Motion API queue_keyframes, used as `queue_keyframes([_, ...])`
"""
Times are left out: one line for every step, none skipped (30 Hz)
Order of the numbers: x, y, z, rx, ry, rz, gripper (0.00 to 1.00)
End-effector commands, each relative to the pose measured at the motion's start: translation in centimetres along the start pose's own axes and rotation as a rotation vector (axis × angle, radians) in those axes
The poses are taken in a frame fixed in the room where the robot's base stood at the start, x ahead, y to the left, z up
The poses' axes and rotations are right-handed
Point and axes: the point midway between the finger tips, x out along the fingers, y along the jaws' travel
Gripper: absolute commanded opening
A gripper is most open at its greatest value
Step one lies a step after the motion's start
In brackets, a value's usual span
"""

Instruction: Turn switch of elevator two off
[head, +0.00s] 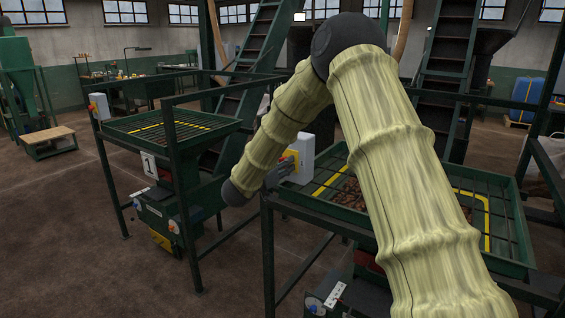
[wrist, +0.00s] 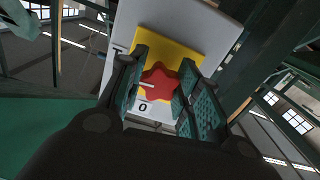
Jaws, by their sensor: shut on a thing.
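A red star-shaped knob (wrist: 158,80) sits on a yellow plate (wrist: 165,52) on a light grey switch box (wrist: 190,18) in the wrist view. A "0" mark (wrist: 142,107) is below the knob, and a short pale line shows on its left part. My gripper (wrist: 168,86) has its teal ribbed fingers on either side of the knob and is shut on it. In the head view, the grey switch box (head: 301,158) stands at the left corner of the nearer green hopper, with my gripper (head: 284,167) against its front. My arm hides part of that hopper.
The nearer green hopper (head: 513,226) has a grate with brown pieces under it. Another green hopper (head: 128,122) marked "1" stands left, with its own switch box (head: 99,106). Dark green posts and rails surround both. Brown floor (head: 60,215) is open at left.

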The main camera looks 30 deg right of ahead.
Motion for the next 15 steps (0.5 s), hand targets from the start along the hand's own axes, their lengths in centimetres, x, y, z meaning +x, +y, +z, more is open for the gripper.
queue_keyframes([-0.02, 0.09, -0.39, -0.036, 0.0, 0.0, 0.09])
queue_keyframes([-0.04, 0.07, -0.43, -0.059, 0.0, -0.001, 0.09])
queue_keyframes([-0.07, 0.06, -0.5, -0.09, 0.001, -0.001, 0.09])
queue_keyframes([-0.05, 0.1, -0.53, -0.116, 0.001, 0.0, 0.09])
queue_keyframes([-0.04, 0.13, -0.55, -0.142, 0.001, 0.0, 0.09])
queue_keyframes([-0.07, 0.1, -0.55, -0.179, 0.001, -0.001, 0.09])
queue_keyframes([-0.07, 0.11, -0.54, -0.208, 0.001, -0.001, 0.09])
queue_keyframes([-0.05, 0.13, -0.54, -0.236, 0.001, -0.001, 0.09])
queue_keyframes([-0.07, 0.13, -0.56, -0.274, 0.001, -0.001, 0.09])
queue_keyframes([-0.07, 0.13, -0.55, -0.303, 0.0, -0.001, 0.09])
queue_keyframes([-0.06, 0.14, -0.55, -0.331, 0.001, -0.001, 0.09])
queue_keyframes([-0.06, 0.14, -0.55, -0.369, 0.002, -0.001, 0.09])
queue_keyframes([-0.06, 0.14, -0.51, -0.398, 0.001, -0.001, 0.09])
queue_keyframes([-0.07, 0.14, -0.49, -0.426, 0.001, -0.001, 0.09])
queue_keyframes([-0.07, 0.15, -0.53, -0.464, 0.001, -0.001, 0.09])
